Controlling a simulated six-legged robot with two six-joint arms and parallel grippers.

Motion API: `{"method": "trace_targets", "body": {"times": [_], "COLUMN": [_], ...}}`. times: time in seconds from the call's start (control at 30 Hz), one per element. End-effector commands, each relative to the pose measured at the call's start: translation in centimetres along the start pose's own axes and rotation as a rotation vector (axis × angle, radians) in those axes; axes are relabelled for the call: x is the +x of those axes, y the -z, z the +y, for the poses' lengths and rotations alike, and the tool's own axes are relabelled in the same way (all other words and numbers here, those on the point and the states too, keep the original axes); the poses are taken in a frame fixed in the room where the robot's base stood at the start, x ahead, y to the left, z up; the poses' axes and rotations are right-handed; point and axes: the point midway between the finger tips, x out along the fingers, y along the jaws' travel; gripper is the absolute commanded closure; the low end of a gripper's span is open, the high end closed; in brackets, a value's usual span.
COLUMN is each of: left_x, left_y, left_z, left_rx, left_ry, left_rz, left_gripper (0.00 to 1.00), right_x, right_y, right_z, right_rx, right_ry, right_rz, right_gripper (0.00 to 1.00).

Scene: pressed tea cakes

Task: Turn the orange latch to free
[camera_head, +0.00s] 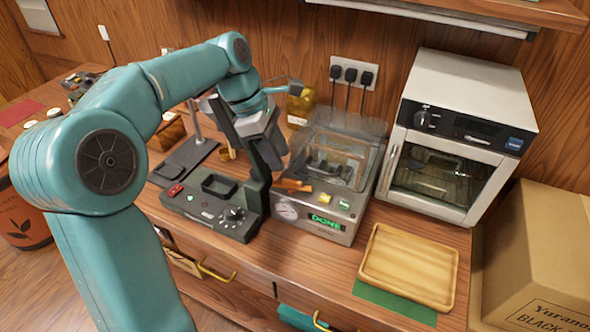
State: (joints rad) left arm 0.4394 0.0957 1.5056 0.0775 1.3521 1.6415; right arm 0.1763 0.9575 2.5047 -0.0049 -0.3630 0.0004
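The orange latch (296,186) is a small bar at the front left of a grey machine with a clear cover (352,128). The machine's front (309,222) has a round gauge, a yellow and a green button, and a green display reading DONE. My teal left arm comes in from the left and hangs over the machine. Its dark gripper (272,152) points down just above and to the left of the latch, and seems apart from it. The fingertips are small and partly merge with the machine behind, so their opening is unclear. My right gripper is not in view.
A dark control box (213,210) with an upright post stands left of the machine. A white oven (457,140) stands at the right. A wooden tray (409,264) lies on a green mat in front. A cardboard box (540,260) stands far right. Bare counter is narrow.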

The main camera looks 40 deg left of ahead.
Motion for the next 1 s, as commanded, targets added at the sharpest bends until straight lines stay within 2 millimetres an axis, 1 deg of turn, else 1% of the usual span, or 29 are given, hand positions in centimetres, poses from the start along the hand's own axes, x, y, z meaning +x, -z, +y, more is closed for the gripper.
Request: {"method": "trace_targets", "body": {"times": [0.13, 0.23, 0.37, 0.5, 0.6, 0.7, 0.8, 1.0], "left_x": [0.0, 0.5, 2.5, 4.9, 6.3, 7.1, 7.5, 7.5], "left_y": [0.1, 0.1, 0.2, 0.2, 0.1, 0.1, 0.1, 0.1], "left_z": [-0.2, -0.4, -0.5, -0.6, -0.5, -0.4, -0.3, -0.2], "left_rx": [0.000, 0.000, 0.000, 0.000, 0.000, 0.000, 0.000, 0.000], "left_ry": [-0.001, 0.002, 0.003, 0.004, 0.001, 0.001, 0.000, 0.000], "left_rz": [0.000, 0.000, 0.000, 0.000, 0.000, 0.000, 0.000, 0.000], "left_gripper": [0.62, 0.62, 0.62, 0.62, 0.62, 0.62, 0.62, 0.62], "right_x": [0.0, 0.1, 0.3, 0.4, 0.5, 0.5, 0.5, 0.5], "right_y": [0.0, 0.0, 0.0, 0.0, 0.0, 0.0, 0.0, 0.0], "right_z": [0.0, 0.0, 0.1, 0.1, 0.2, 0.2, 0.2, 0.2], "right_rx": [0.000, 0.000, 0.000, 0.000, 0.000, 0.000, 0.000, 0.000], "right_ry": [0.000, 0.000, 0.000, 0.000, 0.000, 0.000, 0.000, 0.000], "right_rz": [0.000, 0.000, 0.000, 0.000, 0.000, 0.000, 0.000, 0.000], "right_gripper": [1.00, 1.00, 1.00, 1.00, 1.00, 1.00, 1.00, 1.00]}}
